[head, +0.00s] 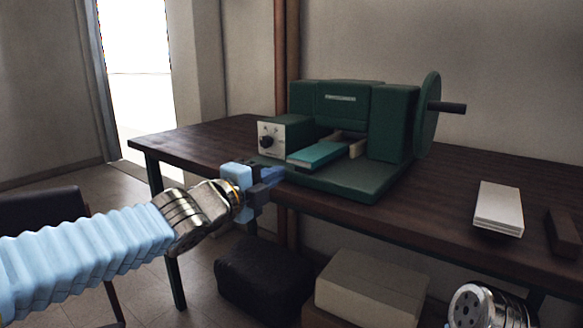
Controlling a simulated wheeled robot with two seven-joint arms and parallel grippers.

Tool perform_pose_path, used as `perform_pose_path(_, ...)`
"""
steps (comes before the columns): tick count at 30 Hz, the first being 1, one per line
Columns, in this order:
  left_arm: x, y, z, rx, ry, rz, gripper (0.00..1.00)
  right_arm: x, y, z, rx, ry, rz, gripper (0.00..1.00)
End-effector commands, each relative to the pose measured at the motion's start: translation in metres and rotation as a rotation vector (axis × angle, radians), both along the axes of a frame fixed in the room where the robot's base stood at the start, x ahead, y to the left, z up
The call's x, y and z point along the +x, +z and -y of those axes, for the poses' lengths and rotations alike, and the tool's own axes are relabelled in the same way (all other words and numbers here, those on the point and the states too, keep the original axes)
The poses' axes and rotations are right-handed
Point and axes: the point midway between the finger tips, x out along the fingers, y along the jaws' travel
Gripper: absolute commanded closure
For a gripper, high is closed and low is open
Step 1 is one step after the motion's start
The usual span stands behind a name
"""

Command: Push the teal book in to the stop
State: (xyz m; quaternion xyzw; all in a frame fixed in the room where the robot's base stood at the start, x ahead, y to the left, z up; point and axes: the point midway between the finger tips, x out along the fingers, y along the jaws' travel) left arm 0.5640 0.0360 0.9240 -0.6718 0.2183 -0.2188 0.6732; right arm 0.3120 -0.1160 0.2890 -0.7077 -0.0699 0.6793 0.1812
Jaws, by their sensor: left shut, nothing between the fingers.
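The teal book (319,153) lies flat on the bed of a dark green press-like machine (345,183). Its far end goes in between the machine's upright blocks, next to a pale guide piece (357,149). Its near end sticks out toward the front left. My left gripper (271,175) is shut and empty, in front of and a little below the book's near end, apart from it as far as I can tell. My right gripper is not in view; only a metal part of mine shows at the bottom right.
The machine stands on a dark wooden table (200,140). A control box with a black knob (268,141) sits left of the book. A wheel with a handle (430,115) is at the machine's right. White books (499,207) and a brown block (562,232) lie at the right.

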Motion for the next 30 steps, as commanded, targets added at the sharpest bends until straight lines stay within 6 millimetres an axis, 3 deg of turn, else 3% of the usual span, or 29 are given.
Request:
perform_pose_path(3, 0.021, 0.0, 0.016, 0.002, -0.002, -0.001, 1.0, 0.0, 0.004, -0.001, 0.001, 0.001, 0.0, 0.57)
perform_pose_path(10, 0.047, 0.001, 0.035, 0.0, 0.0, -0.002, 1.0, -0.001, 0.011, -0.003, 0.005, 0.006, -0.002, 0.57)
perform_pose_path(26, 0.056, 0.0, 0.041, -0.001, 0.0, -0.002, 1.0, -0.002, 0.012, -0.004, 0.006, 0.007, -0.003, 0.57)
perform_pose_path(30, 0.068, 0.0, 0.05, 0.0, 0.0, -0.002, 1.0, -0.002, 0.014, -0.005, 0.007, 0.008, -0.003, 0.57)
